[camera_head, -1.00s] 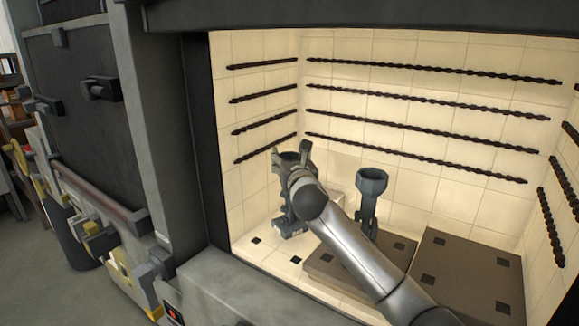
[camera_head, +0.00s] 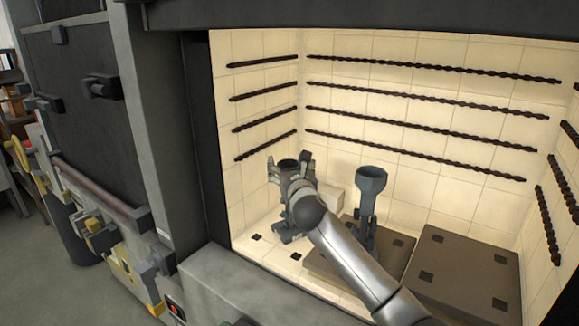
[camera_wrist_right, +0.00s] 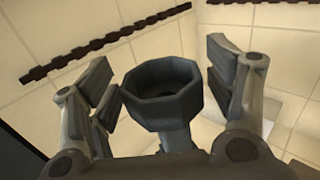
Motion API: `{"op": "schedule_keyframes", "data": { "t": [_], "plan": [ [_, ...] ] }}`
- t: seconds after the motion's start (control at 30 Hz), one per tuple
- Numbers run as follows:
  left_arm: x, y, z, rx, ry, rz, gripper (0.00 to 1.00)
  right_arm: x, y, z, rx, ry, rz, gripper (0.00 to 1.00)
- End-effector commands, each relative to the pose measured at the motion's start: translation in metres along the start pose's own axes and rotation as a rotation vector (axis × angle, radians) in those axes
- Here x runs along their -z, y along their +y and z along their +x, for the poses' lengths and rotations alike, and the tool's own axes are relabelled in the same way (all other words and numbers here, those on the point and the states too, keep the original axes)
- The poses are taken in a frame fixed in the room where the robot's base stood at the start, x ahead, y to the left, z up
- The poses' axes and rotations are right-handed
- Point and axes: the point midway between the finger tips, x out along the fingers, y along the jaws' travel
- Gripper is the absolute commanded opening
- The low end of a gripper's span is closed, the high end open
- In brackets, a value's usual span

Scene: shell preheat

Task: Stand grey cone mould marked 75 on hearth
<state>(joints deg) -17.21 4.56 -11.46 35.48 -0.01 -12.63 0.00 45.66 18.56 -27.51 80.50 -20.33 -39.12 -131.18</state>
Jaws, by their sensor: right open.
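A grey cone mould (camera_head: 287,163) with a dark, open octagonal cup stands at the left inside the furnace; my right gripper and arm hide much of it. Its mark cannot be read. A second grey mould (camera_head: 371,184) of like shape stands upright on a brown slab to the right, its lower part partly behind my arm. My right gripper (camera_head: 291,178) is open at the left mould. In the right wrist view the cup (camera_wrist_right: 162,95) lies between the spread fingers of the right gripper (camera_wrist_right: 170,85), with gaps visible on both sides. My left gripper is not in view.
Two brown slabs, one left (camera_head: 330,262) and one right (camera_head: 462,270), lie on the pale furnace floor. A pale block (camera_head: 331,197) is behind my right gripper. Dark twisted bars (camera_head: 420,118) line the tiled walls. The grey front sill (camera_head: 235,290) bounds the opening.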

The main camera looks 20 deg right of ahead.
Motion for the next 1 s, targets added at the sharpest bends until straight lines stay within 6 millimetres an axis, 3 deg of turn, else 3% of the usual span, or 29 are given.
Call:
{"op": "schedule_keyframes", "data": {
  "t": [0.17,0.37,1.0],
  "plan": [
    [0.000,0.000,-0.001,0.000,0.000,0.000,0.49,-0.003,0.000,0.000,0.000,-0.001,0.000,0.76],
    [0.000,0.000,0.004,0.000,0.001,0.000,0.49,-0.001,-0.001,-0.014,0.001,-0.002,-0.002,0.76],
    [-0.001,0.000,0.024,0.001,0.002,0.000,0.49,-0.002,0.000,-0.104,-0.001,-0.001,-0.001,0.76]
  ]
}}
